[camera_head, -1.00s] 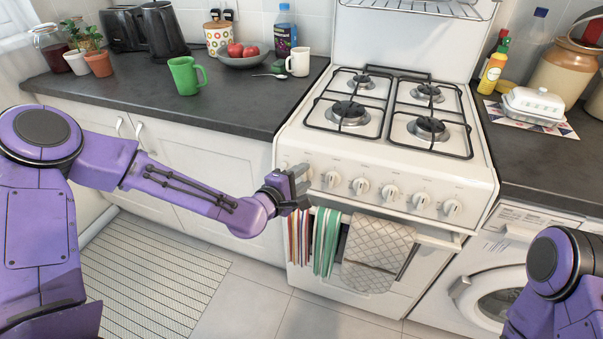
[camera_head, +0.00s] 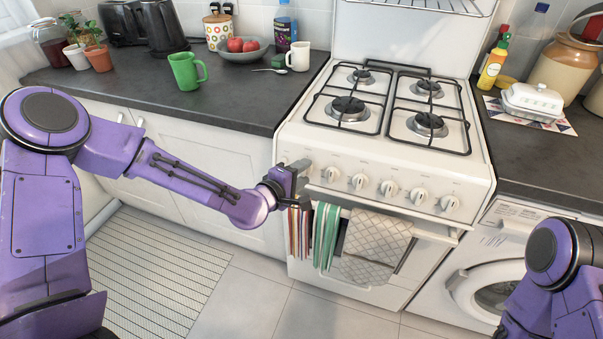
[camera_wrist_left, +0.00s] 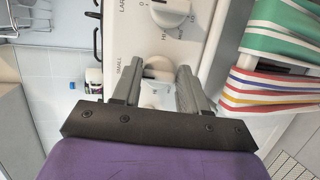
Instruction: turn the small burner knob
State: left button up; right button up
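The small burner knob (camera_wrist_left: 158,68) is white and round, beside the printed word SMALL on the stove's front panel. In the left wrist view it sits between the two grey fingers of my left gripper (camera_wrist_left: 160,80), which are apart with a finger on each side; contact cannot be made out. In the head view my left gripper (camera_head: 302,184) is at the left end of the knob row, in front of the panel, and appears to hide this knob. My right arm shows at the lower right, but its gripper is out of view.
The large burner knob (camera_wrist_left: 170,12) is its neighbour; several more knobs (camera_head: 389,189) continue right. Striped towels (camera_head: 325,236) and a quilted cloth (camera_head: 376,248) hang just below on the oven rail. The counter (camera_head: 250,98) is left, a washer (camera_head: 485,275) right.

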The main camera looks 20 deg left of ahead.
pick_arm(q)
jog(key=o, duration=0.3)
jog(key=v, duration=1)
jog(key=shift+s, duration=0.25)
